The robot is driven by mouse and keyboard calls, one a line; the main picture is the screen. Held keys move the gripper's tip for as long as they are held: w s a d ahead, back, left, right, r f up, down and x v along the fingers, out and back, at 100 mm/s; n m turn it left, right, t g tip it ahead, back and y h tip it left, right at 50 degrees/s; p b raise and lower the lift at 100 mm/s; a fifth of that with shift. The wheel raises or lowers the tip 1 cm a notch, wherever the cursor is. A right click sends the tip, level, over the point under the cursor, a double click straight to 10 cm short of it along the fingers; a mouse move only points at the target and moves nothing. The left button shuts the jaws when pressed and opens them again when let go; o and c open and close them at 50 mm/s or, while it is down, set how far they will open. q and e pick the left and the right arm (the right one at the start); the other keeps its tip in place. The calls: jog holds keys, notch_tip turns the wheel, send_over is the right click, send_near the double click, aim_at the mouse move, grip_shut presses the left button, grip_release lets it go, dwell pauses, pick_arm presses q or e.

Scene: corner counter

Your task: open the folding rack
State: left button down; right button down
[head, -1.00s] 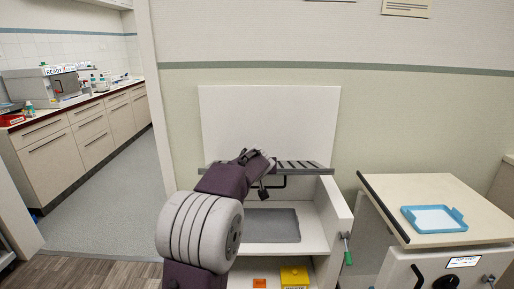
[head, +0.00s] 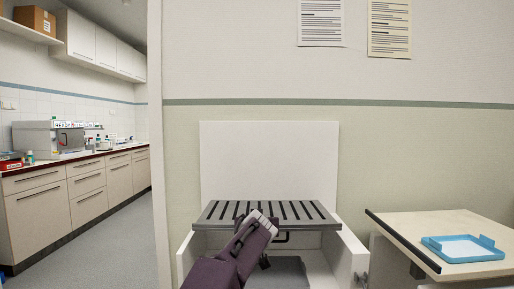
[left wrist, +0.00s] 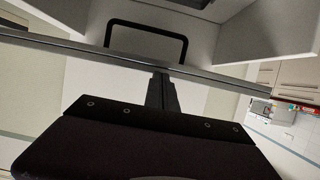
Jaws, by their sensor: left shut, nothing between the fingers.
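The folding rack (head: 313,213) is a dark grey slatted panel across the front of a white cabinet, below a white back panel. Its slats show in the head view, lying back at a shallow angle. A black loop handle (head: 284,239) hangs at its front edge, partly hidden by my purple left arm. In the left wrist view the handle (left wrist: 147,24) stands beyond a grey bar of the rack (left wrist: 220,80). My right gripper is not visible.
White cabinet side walls (head: 345,255) flank the rack, with a grey surface below. A beige counter with a blue tray (head: 464,248) stands at the right. A long counter with drawers (head: 85,190) lies at the far left, past a wall edge.

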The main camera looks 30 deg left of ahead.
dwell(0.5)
pick_arm(q)
notch_tip(320, 180, up, 5)
jog(key=p, duration=0.5)
jog(key=f+b+v, duration=0.1)
jog(key=f+v, duration=0.1)
jog(key=v, duration=0.7)
jog(key=shift+s+d, duration=0.3)
jog(key=shift+s, duration=0.25)
jog(key=shift+r, duration=0.15)
